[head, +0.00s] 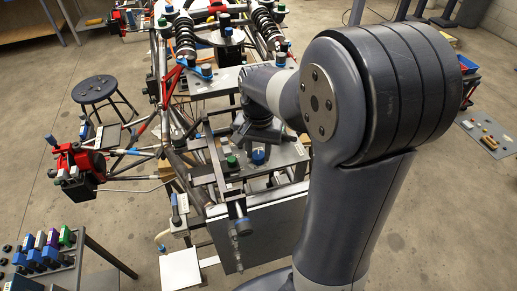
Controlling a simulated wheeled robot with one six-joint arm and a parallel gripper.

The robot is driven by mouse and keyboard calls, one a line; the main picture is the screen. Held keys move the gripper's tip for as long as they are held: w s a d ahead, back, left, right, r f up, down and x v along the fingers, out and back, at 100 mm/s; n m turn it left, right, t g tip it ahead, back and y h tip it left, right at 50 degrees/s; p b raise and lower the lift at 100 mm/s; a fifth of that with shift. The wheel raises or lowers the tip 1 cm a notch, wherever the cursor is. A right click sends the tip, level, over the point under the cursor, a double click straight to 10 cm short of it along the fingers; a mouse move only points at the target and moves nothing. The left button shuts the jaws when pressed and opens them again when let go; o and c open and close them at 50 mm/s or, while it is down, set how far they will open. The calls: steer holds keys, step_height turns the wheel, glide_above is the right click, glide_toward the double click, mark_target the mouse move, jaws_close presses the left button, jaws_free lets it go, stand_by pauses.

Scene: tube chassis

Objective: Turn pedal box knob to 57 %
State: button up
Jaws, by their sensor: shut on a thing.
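The pedal box (222,172) is a dark metal frame of bars and plates at the near end of the tube chassis. My gripper (258,134) points down over it, below my pale grey wrist, and is shut. Its fingertips are mostly hidden by its own dark body, and the knob between them cannot be seen clearly. A blue knob (258,157) shows just below my gripper on the grey plate. A green knob (232,160) stands to its left. The angle of the held knob cannot be read.
My arm blocks the right middle of the view. The tube chassis (180,130) runs away to the back, with black springs (266,28). A black stool (98,90) stands left. A rack of coloured parts (45,252) is at lower left. Open floor lies left and right.

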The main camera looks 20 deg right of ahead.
mark_target(258, 154)
steer(key=n, duration=0.4)
steer(key=shift+n, duration=0.3)
steer(key=shift+n+p, duration=0.45)
steer(key=shift+n, duration=2.05)
steer(key=o, duration=1)
step_height(258, 154, up, 11)
steer(key=shift+f, duration=0.1)
